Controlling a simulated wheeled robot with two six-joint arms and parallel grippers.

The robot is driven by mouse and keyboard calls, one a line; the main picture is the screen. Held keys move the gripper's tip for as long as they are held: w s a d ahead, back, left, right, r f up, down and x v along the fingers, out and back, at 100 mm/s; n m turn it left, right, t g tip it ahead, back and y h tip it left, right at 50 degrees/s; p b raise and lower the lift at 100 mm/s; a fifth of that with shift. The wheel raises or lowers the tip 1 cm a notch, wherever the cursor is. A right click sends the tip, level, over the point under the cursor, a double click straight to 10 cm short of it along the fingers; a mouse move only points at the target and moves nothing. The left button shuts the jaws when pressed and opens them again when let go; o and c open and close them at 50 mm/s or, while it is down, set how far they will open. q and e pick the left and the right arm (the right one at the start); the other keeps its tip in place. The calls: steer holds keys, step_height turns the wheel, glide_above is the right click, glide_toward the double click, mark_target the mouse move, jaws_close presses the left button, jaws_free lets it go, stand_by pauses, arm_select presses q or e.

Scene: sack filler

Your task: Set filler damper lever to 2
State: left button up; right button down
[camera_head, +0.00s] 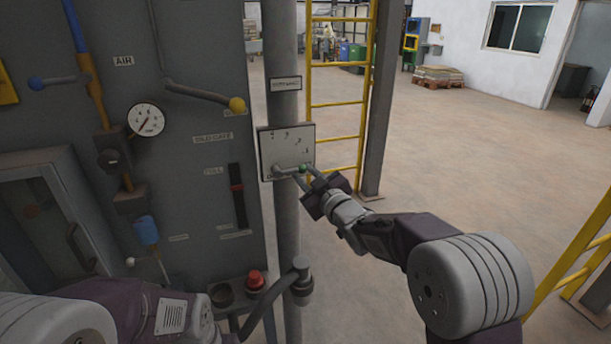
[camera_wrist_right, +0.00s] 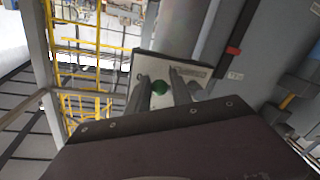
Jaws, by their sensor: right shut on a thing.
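The filler damper plate (camera_head: 269,153) is a pale square panel on a grey vertical pipe. Small marks run in an arc across it; they are hard to read. The damper lever (camera_head: 287,171) lies nearly level along the plate's lower edge, pointing right, with a green knob (camera_head: 303,169) at its end. My right gripper (camera_head: 308,172) is shut on this knob. In the right wrist view the green knob (camera_wrist_right: 160,87) sits between the two fingers, in front of the plate (camera_wrist_right: 140,68). My left arm shows at the lower left; its gripper is out of view.
A grey machine panel (camera_head: 200,60) on the left carries a gauge (camera_head: 146,120), a yellow-knobbed lever (camera_head: 237,105) and a slot with a red marker (camera_head: 237,187). A red button (camera_head: 256,280) is below. A yellow ladder (camera_head: 337,104) and post stand behind the plate; floor on the right is open.

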steer(key=shift+s+a+r+n, duration=0.1)
steer(key=shift+a+r+n, duration=0.15)
steer(key=shift+r, duration=0.3)
step_height(320, 180, up, 2)
steer(key=n+b, duration=0.1)
steer(key=n, duration=0.3)
steer(key=shift+r, duration=0.1)
steer(key=shift+s+a+r+n+g+h, duration=0.15)
steer(key=shift+r+n, duration=0.1)
steer(key=shift+n, duration=0.3)
steer(key=shift+w+a+r+n+g+h, duration=0.15)
steer(key=shift+r+n, duration=0.1)
steer(key=shift+n, duration=0.25)
steer(key=shift+s+a+r+n+h+b, duration=0.2)
steer(key=shift+a+r+n+h+b, duration=0.1)
steer(key=shift+n+b, duration=0.5)
steer(key=shift+f, duration=0.15)
